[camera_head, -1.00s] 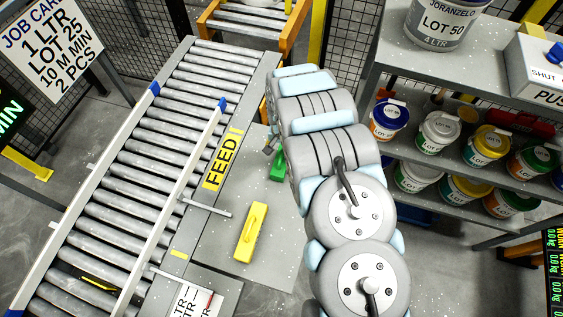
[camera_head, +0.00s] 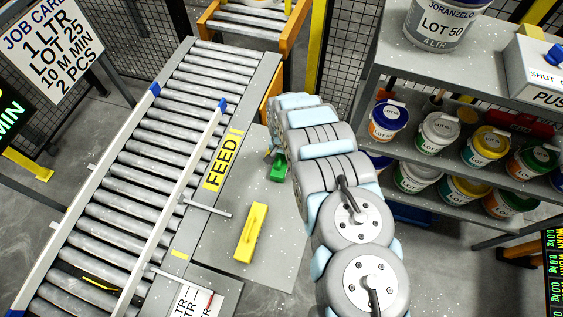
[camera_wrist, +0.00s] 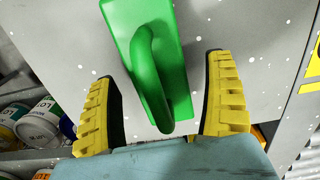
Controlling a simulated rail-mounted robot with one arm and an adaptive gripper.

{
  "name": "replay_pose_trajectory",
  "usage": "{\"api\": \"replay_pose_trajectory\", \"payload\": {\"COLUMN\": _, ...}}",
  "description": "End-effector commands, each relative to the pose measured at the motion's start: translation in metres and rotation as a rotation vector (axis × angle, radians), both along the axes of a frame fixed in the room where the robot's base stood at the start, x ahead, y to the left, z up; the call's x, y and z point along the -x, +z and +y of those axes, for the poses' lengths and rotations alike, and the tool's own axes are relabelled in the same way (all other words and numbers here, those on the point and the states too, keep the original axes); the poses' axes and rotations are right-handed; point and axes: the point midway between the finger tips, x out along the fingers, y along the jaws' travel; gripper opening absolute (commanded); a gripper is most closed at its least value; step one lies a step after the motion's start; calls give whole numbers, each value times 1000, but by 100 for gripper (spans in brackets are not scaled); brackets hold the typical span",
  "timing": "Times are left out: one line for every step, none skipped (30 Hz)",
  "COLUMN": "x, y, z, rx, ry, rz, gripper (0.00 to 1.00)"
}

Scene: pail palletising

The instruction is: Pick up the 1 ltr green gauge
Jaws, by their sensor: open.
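The green gauge (camera_head: 279,168) lies on the grey side table beside the conveyor, partly hidden behind my arm in the head view. In the wrist view the green gauge (camera_wrist: 152,62) is a flat block with a raised loop handle. My gripper (camera_wrist: 162,100) has its two yellow ridged fingers apart, one on each side of the handle's near end. A gap shows between the handle and each finger. In the head view my gripper is mostly hidden by the arm.
A yellow gauge (camera_head: 251,232) lies on the same table (camera_head: 222,250), nearer the camera. The roller conveyor (camera_head: 130,170) with its guide rail runs along the left. A shelf rack (camera_head: 400,80) with several paint pails stands at the right. The job card (camera_head: 52,50) reads 1 LTR.

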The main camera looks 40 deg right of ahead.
Motion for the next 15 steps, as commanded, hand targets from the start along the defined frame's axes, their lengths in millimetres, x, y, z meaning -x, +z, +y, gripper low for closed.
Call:
{"api": "replay_pose_trajectory", "payload": {"x": 0, "y": -4, "z": 0, "rx": 0, "ry": 0, "rz": -1, "gripper": 85}}
{"api": "replay_pose_trajectory", "payload": {"x": -1, "y": -6, "z": 0, "rx": 1, "ry": 0, "rz": -3, "gripper": 85}}
{"api": "replay_pose_trajectory", "payload": {"x": -1, "y": -9, "z": 0, "rx": 2, "ry": 0, "rz": -3, "gripper": 85}}
{"api": "replay_pose_trajectory", "payload": {"x": -1, "y": -11, "z": 0, "rx": 1, "ry": 0, "rz": -3, "gripper": 85}}
{"api": "replay_pose_trajectory", "payload": {"x": -1, "y": -13, "z": 0, "rx": 1, "ry": 0, "rz": -3, "gripper": 85}}
{"api": "replay_pose_trajectory", "payload": {"x": 0, "y": -14, "z": 0, "rx": 0, "ry": 0, "rz": -2, "gripper": 85}}
{"api": "replay_pose_trajectory", "payload": {"x": 0, "y": -15, "z": 0, "rx": 0, "ry": 0, "rz": -1, "gripper": 85}}
{"api": "replay_pose_trajectory", "payload": {"x": 0, "y": -15, "z": 0, "rx": 0, "ry": -1, "rz": -1, "gripper": 85}}
{"api": "replay_pose_trajectory", "payload": {"x": 0, "y": -16, "z": 0, "rx": 0, "ry": -1, "rz": -1, "gripper": 85}}
{"api": "replay_pose_trajectory", "payload": {"x": 0, "y": -16, "z": 0, "rx": 0, "ry": 0, "rz": -1, "gripper": 85}}
{"api": "replay_pose_trajectory", "payload": {"x": 0, "y": -16, "z": 0, "rx": 0, "ry": 0, "rz": -1, "gripper": 85}}
{"api": "replay_pose_trajectory", "payload": {"x": 0, "y": -15, "z": 0, "rx": 0, "ry": 0, "rz": -1, "gripper": 85}}
{"api": "replay_pose_trajectory", "payload": {"x": 0, "y": -15, "z": 0, "rx": 0, "ry": 0, "rz": -1, "gripper": 85}}
{"api": "replay_pose_trajectory", "payload": {"x": 0, "y": -15, "z": 0, "rx": 1, "ry": -1, "rz": -1, "gripper": 85}}
{"api": "replay_pose_trajectory", "payload": {"x": 0, "y": -15, "z": 0, "rx": 1, "ry": -1, "rz": -2, "gripper": 83}}
